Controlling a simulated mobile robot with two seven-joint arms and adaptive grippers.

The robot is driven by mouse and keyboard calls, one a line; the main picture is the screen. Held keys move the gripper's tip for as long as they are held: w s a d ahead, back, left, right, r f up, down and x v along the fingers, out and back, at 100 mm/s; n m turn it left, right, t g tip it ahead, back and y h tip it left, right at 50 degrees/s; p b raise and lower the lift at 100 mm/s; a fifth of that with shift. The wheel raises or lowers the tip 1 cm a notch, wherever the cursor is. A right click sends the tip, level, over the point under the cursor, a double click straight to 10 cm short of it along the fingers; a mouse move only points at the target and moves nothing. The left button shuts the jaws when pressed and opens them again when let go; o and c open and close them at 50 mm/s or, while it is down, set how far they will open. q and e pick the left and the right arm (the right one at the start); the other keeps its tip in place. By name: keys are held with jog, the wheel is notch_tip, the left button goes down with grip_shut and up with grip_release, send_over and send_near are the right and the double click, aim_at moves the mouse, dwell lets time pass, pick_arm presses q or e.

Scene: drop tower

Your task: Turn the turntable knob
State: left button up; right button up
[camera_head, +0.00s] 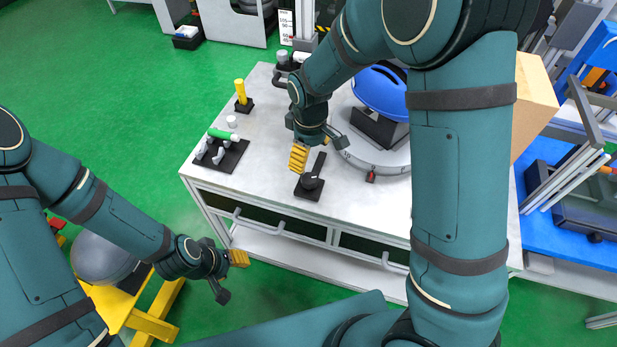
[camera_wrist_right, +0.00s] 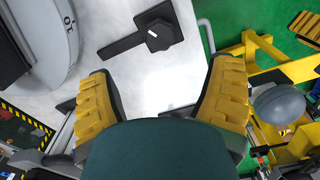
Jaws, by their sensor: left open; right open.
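The turntable knob (camera_head: 311,182) is a black knob with a white mark on a black base plate, near the front edge of the table. It also shows at the top of the right wrist view (camera_wrist_right: 158,34). The round grey turntable (camera_head: 372,157) stands behind it and carries a blue helmet (camera_head: 381,92) on a dark block. My right gripper (camera_head: 312,150) is open and empty above the table near the knob, apart from it. Its two yellow fingers are spread in the wrist view (camera_wrist_right: 160,78). My left gripper (camera_head: 232,272) is open and empty in front of the table's left side.
On the white table (camera_head: 262,200) stand a green-handled item on a black stand (camera_head: 222,152) and a yellow post (camera_head: 240,92). A yellow frame with a grey dome (camera_head: 103,258) is at lower left. A cardboard box (camera_head: 532,105) is at right. My right arm hides part of the turntable.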

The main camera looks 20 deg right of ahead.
aim_at(309, 178)
notch_tip(309, 178, down, 10)
jog(key=shift+w+f+b, duration=0.1)
jog(key=shift+f+b, duration=0.15)
jog(key=shift+b, duration=0.95)
jog(key=shift+c, duration=0.2)
jog(key=c, duration=1.2)
